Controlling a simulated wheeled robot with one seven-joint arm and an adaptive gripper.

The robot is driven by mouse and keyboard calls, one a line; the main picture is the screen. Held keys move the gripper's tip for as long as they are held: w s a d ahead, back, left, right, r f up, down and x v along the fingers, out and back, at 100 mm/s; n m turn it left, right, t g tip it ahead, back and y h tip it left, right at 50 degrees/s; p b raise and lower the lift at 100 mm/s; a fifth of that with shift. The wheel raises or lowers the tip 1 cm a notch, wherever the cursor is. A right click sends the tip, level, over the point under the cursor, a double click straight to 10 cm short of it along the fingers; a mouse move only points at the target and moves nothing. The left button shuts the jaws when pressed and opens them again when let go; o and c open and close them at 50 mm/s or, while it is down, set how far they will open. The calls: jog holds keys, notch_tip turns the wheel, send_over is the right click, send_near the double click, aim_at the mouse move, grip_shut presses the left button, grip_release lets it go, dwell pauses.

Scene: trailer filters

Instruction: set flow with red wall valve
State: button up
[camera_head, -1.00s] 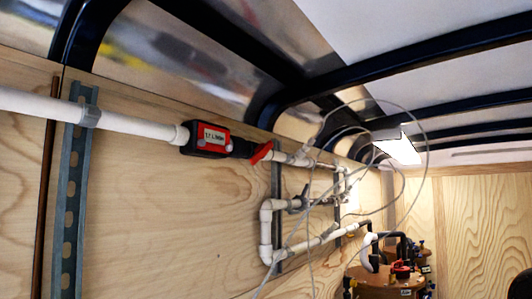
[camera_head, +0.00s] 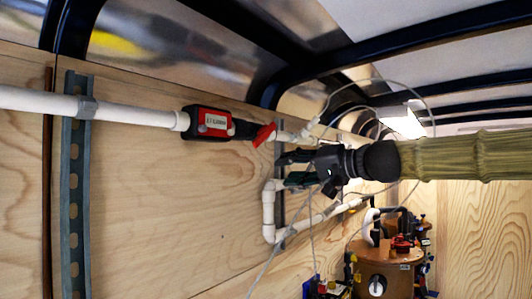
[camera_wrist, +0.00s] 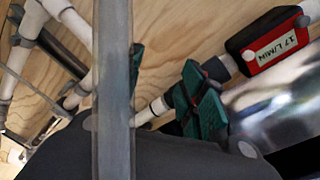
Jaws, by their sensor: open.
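The red wall valve handle (camera_head: 264,134) sits on the white pipe along the wooden wall, just right of a red and black flow meter (camera_head: 208,122). The meter also shows in the wrist view (camera_wrist: 275,45), its label seeming to read 17 L/MIN. My gripper (camera_head: 288,170) is open, with its green-padded fingers pointing left, below and right of the red handle in the head view. I see no contact with the handle. In the wrist view my gripper (camera_wrist: 170,88) has nothing visible between its fingers.
White pipe loops (camera_head: 268,215) and thin hanging cables (camera_head: 270,262) lie around and below my gripper. A brown tank with fittings (camera_head: 390,275) stands at lower right. A metal strut (camera_head: 75,190) is at left. The wall between is bare.

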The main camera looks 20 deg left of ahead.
jog(key=y, duration=0.1)
send_near(260, 141)
jog(key=shift+n, duration=0.3)
jog(key=p+x, duration=0.5)
jog(key=x, duration=0.5)
jog(key=shift+w+a, duration=0.15)
jog(key=shift+c, duration=0.5)
grip_shut()
